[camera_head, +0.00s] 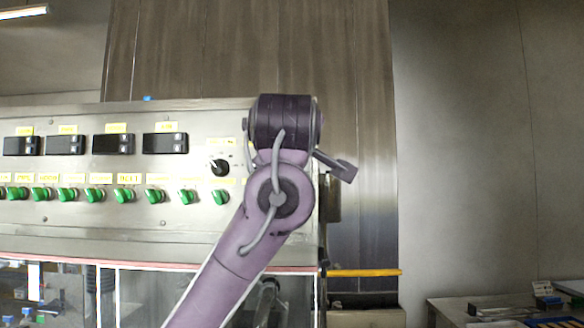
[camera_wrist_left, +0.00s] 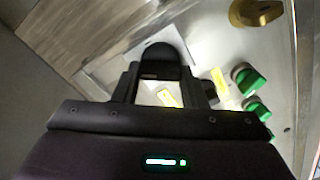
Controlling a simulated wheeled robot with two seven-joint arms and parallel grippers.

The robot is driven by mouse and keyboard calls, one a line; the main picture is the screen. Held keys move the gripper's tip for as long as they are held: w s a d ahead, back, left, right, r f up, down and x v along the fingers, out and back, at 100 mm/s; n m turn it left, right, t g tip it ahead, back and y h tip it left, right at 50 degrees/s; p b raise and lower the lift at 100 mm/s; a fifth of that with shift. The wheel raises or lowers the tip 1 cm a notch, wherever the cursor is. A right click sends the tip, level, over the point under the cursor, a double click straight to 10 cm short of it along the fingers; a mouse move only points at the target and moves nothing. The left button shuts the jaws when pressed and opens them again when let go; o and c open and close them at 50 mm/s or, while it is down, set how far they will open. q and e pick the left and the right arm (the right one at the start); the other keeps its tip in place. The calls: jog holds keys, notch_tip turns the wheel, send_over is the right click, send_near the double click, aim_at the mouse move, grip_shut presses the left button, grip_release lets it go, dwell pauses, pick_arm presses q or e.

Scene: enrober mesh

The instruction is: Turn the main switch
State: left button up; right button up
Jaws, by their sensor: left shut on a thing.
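The main switch appears to be the black rounded handle (camera_wrist_left: 160,53) on a light plate, seen in the left wrist view between my left fingers. My left gripper (camera_wrist_left: 165,78) is shut on it, one finger on each side. In the head view my left arm rises from below across the right end of the control panel (camera_head: 120,228). Its wrist covers the fingers and the switch there, so the handle's turn angle cannot be read. My right gripper is in neither view.
A row of green knobs (camera_head: 155,196) and several dark displays (camera_head: 113,144) lie left of my arm. A black knob (camera_head: 218,168) sits close beside my wrist. The left wrist view also shows a yellow round control (camera_wrist_left: 255,12). A side table (camera_head: 500,305) stands lower right.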

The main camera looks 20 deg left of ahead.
pick_arm(q)
jog(key=shift+f+n+b, duration=0.15)
jog(key=shift+n+b, duration=2.2)
jog(key=shift+n, duration=1.35)
jog(key=shift+a, duration=0.1)
jog(key=o, duration=1)
